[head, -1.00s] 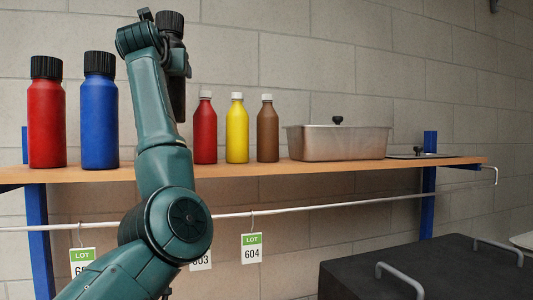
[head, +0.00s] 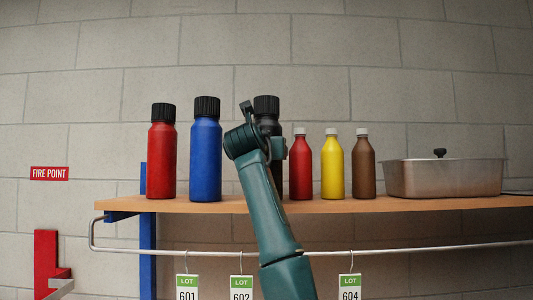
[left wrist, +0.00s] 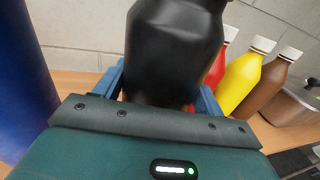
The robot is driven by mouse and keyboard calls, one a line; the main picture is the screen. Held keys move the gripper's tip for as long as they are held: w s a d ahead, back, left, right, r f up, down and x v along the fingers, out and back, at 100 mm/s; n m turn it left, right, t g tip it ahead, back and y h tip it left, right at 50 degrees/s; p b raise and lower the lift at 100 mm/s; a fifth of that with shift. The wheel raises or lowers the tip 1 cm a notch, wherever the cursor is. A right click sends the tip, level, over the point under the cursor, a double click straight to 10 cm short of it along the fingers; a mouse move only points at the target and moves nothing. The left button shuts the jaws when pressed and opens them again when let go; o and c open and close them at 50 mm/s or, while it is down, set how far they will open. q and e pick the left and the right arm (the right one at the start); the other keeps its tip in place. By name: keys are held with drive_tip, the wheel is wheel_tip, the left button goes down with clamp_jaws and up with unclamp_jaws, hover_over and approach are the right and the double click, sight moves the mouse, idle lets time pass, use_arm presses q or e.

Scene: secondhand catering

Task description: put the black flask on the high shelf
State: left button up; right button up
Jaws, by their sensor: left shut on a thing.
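The black flask (head: 267,124) is upright at the high shelf (head: 400,204), between a blue flask (head: 206,160) and a small red bottle (head: 300,170). Its cap is about level with the blue flask's cap. My left gripper (head: 270,146) is shut on the black flask. In the left wrist view the flask (left wrist: 172,50) sits between the two blue fingers (left wrist: 162,88). My arm hides the flask's lower part in the head view, so I cannot tell whether its base touches the shelf. My right gripper is not in view.
A red flask (head: 162,155) stands left of the blue one. Yellow (head: 332,168) and brown (head: 363,170) bottles and a lidded metal pan (head: 445,178) stand to the right. A rail (head: 390,252) with lot tags runs below the shelf. A wall is behind.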

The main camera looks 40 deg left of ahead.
use_arm(q)
drive_tip(key=shift+s, duration=0.1)
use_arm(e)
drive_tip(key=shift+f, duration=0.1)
use_arm(q)
drive_tip(key=shift+f, duration=0.15)
drive_tip(key=o, duration=1.3)
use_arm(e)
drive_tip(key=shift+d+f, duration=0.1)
use_arm(q)
drive_tip(key=shift+o, duration=0.2)
drive_tip(key=b+v, duration=0.3)
drive_tip(key=v, duration=0.9)
drive_tip(key=shift+r+b, duration=0.25)
drive_tip(key=shift+b, duration=0.15)
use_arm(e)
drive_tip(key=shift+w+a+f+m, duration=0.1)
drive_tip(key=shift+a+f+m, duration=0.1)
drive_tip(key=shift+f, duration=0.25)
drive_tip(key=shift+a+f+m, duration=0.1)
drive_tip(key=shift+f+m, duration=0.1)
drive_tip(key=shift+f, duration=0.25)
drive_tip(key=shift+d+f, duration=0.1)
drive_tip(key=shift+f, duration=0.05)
